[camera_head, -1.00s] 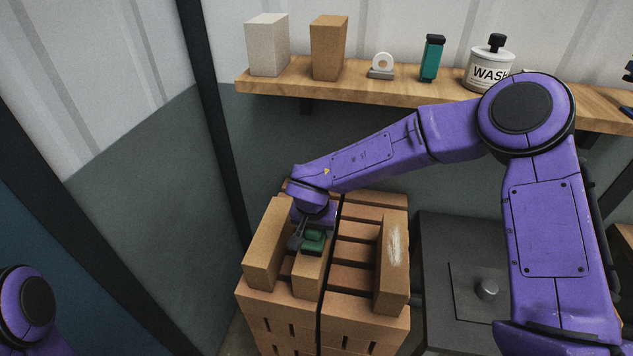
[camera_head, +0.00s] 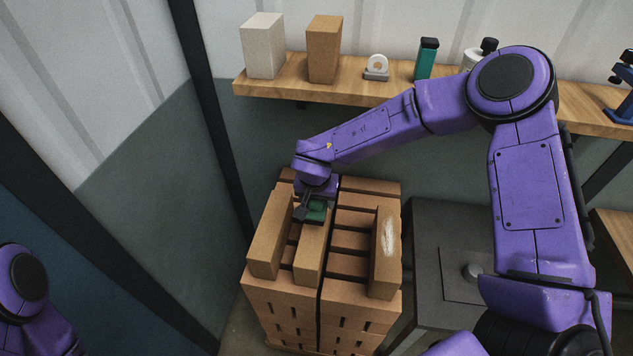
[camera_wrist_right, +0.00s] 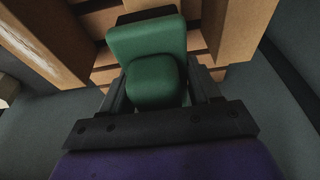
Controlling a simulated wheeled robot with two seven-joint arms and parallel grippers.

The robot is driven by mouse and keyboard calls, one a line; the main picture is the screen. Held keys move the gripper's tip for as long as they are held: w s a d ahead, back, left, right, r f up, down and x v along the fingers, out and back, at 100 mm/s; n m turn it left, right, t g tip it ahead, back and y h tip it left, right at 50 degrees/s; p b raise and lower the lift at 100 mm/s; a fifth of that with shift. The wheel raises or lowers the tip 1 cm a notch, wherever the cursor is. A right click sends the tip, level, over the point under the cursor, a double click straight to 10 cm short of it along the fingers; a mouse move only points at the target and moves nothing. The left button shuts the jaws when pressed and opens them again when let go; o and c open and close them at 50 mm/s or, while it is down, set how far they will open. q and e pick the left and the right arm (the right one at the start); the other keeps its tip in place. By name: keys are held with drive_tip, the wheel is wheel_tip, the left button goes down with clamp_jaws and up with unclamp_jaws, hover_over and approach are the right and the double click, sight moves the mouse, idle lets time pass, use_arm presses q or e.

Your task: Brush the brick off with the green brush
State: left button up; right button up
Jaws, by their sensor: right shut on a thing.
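The green brush (camera_head: 317,211) is in my right gripper (camera_head: 308,205), which is shut on it. It is at the far end of the middle brick (camera_head: 311,258); I cannot tell whether it touches. The right wrist view shows the green brush (camera_wrist_right: 150,65) between my right gripper's fingers (camera_wrist_right: 160,92), with a dark strip at its far edge. A brick with a whitish dusty patch (camera_head: 389,236) stands on the right of the stack. A clean brick (camera_head: 268,238) stands on the left. My left arm shows at the lower left; its gripper is out of view.
The bricks rest on a stacked brick pile (camera_head: 285,305) with gaps between its top bricks. Behind it, a wooden shelf (camera_head: 345,92) holds a white block (camera_head: 262,45), a brown block (camera_head: 324,48), a tape dispenser (camera_head: 377,68) and a green bottle (camera_head: 427,58). A grey cabinet (camera_head: 440,235) stands right.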

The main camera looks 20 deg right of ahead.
drive_tip(key=shift+w+r+p, duration=0.1)
drive_tip(key=shift+r+p, duration=0.5)
drive_tip(key=shift+r, duration=1.15)
